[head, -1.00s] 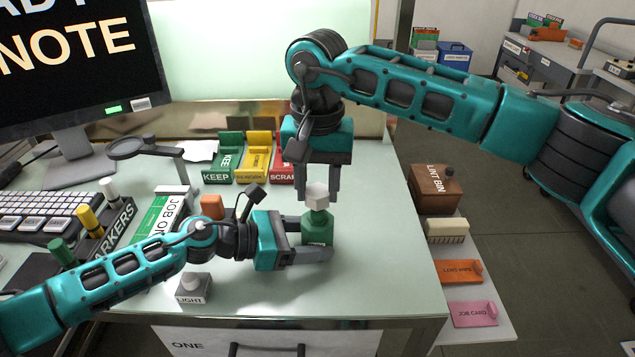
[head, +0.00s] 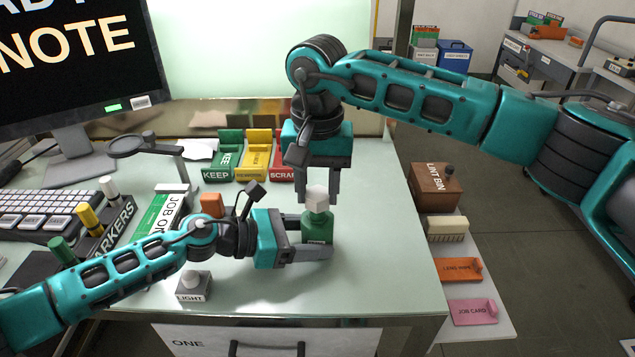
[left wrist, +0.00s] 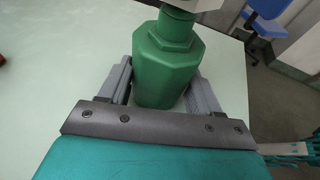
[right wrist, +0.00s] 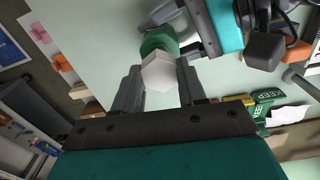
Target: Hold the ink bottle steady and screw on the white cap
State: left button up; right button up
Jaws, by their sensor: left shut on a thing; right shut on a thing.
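The green ink bottle (head: 318,229) stands upright on the pale desk, and it fills the middle of the left wrist view (left wrist: 168,65). My left gripper (head: 312,250) is shut on the bottle's body from the left, one finger on each side. The white cap (head: 317,198) sits over the bottle's neck; it also shows in the right wrist view (right wrist: 159,72). My right gripper (head: 318,190) points straight down from above, shut on the cap between its fingertips. Whether the cap's thread is engaged cannot be told.
Keep, yellow and scrap trays (head: 253,163) stand behind. A grey light button (head: 194,287) is in front of my left arm. A brown lint bin (head: 436,187) stands right of the desk. The desk right of the bottle is clear (head: 385,240).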

jog(key=shift+f, duration=1.05)
jog(key=o, duration=1.1)
jog(key=shift+o, duration=0.2)
